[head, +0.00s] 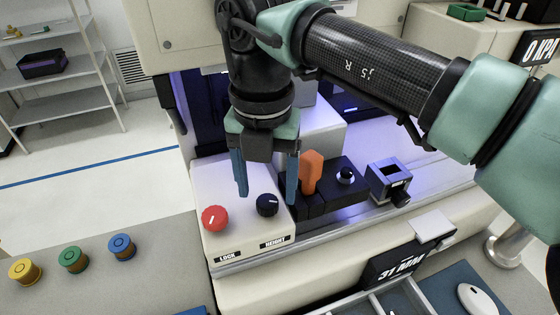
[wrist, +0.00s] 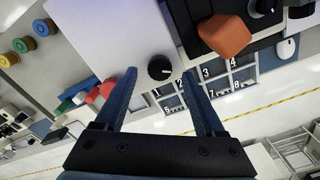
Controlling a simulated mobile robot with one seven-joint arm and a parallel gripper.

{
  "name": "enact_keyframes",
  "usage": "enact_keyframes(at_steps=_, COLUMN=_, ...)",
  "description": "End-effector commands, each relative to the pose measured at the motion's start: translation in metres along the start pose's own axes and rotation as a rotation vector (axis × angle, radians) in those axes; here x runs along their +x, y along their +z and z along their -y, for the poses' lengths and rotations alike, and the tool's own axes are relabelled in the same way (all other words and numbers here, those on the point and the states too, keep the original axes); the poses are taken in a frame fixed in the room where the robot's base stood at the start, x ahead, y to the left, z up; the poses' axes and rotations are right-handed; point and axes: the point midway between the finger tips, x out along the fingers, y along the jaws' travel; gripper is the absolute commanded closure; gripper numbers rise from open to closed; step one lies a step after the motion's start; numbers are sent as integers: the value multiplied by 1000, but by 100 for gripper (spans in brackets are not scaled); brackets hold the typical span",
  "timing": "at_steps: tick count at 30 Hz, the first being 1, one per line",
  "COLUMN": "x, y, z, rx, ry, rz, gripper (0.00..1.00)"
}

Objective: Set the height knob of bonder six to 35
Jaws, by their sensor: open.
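The black height knob (head: 267,205) stands on the pale control box (head: 228,248), over a "HEIGHT" label. Its white pointer line is too small to read against a scale. The red lock knob (head: 214,218) is to its left over a "LOCK" label. A display (head: 398,266) in front reads "31 MM". My gripper (head: 267,199) is open, pointing down, with its blue fingers on either side of the height knob in the picture. In the wrist view the knob (wrist: 159,68) appears between the fingertips, with gaps on both sides. Contact is not visible. No bonder number is readable.
An orange handle (head: 312,170) and a small dark knob (head: 345,176) stand close to the right of my gripper. Yellow, green and blue buttons (head: 122,246) sit on the bench at left. A divided tray (head: 372,303) and a mouse (head: 477,299) are in front.

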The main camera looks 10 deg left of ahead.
Motion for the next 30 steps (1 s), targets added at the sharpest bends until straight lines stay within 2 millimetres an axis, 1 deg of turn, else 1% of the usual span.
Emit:
enact_keyframes(at_steps=3, x=15, y=0, z=0, rx=-1, ry=1, rz=-2, gripper=29)
enact_keyframes(at_steps=6, x=23, y=0, z=0, rx=-1, ry=1, rz=0, gripper=29)
enact_keyframes(at_steps=10, x=27, y=0, z=0, rx=-1, ry=1, rz=0, gripper=29)
enact_keyframes(at_steps=16, x=27, y=0, z=0, rx=-2, ry=1, rz=1, gripper=29)
enact_keyframes(at_steps=17, x=27, y=0, z=0, rx=-2, ry=1, rz=1, gripper=30)
enact_keyframes(at_steps=18, x=27, y=0, z=0, rx=-2, ry=1, rz=1, gripper=38)
enact_keyframes(at_steps=20, x=27, y=0, z=0, rx=-2, ry=1, rz=1, gripper=48)
enact_keyframes(at_steps=21, x=27, y=0, z=0, rx=-2, ry=1, rz=1, gripper=55)
enact_keyframes(at_steps=23, x=27, y=0, z=0, rx=-2, ry=1, rz=1, gripper=66)
enact_keyframes(at_steps=24, x=27, y=0, z=0, rx=-2, ry=1, rz=1, gripper=74)
enact_keyframes(at_steps=28, x=27, y=0, z=0, rx=-2, ry=1, rz=1, gripper=97)
enact_keyframes(at_steps=29, x=27, y=0, z=-1, rx=-2, ry=1, rz=1, gripper=100)
enact_keyframes(at_steps=30, x=27, y=0, z=-1, rx=-2, ry=1, rz=1, gripper=100)
